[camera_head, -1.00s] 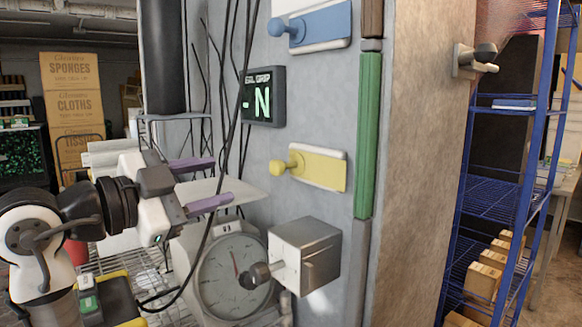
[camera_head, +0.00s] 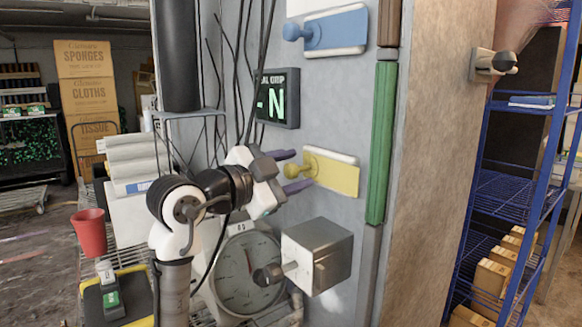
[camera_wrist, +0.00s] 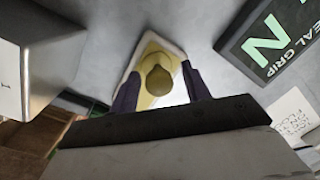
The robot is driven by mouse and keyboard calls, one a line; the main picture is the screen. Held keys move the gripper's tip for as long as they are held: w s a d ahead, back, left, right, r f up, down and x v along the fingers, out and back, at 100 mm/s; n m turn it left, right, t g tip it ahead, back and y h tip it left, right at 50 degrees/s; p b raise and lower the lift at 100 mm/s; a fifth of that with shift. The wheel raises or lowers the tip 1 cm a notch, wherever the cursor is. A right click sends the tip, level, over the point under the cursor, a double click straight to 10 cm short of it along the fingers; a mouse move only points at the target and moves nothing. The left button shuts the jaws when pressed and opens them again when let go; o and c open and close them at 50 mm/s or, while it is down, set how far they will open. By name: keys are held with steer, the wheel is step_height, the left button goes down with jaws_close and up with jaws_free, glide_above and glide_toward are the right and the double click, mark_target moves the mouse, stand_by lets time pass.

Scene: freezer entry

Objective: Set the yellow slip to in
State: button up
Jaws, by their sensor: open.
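The yellow slip (camera_head: 338,177) is a flat yellow plate with a round knob on its left end, set on a pale backing on the grey wall panel. My gripper (camera_head: 296,171) is at its left end, with two purple fingers, one above the other. In the wrist view the slip's yellow knob (camera_wrist: 159,78) shows between the two open fingertips (camera_wrist: 162,90). The fingers stand on either side of the knob with gaps, and I cannot tell how deep the knob sits between them.
A blue slip (camera_head: 336,31) with a knob is above. A dark display (camera_head: 278,98) reads "N". A metal box with a knob (camera_head: 316,256) juts out below, close under my gripper. A dial scale (camera_head: 246,275) stands below left. Black cables hang left of the display.

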mark_target(332, 174)
jaws_close()
steer(key=shift+s+d+b, duration=0.45)
steer(key=shift+s+d, duration=0.45)
steer(key=shift+s, duration=0.3)
steer(key=shift+s+d+b, duration=0.45)
steer(key=shift+s+d, duration=0.4)
steer(key=shift+s, duration=0.3)
jaws_free()
steer(key=shift+s, duration=0.1)
steer(key=shift+a, duration=0.1)
steer(key=shift+s+a, duration=0.25)
steer(key=shift+a, duration=0.05)
steer(key=b+v, duration=0.3)
steer(key=v, duration=0.9)
steer(key=shift+s+a, duration=0.3)
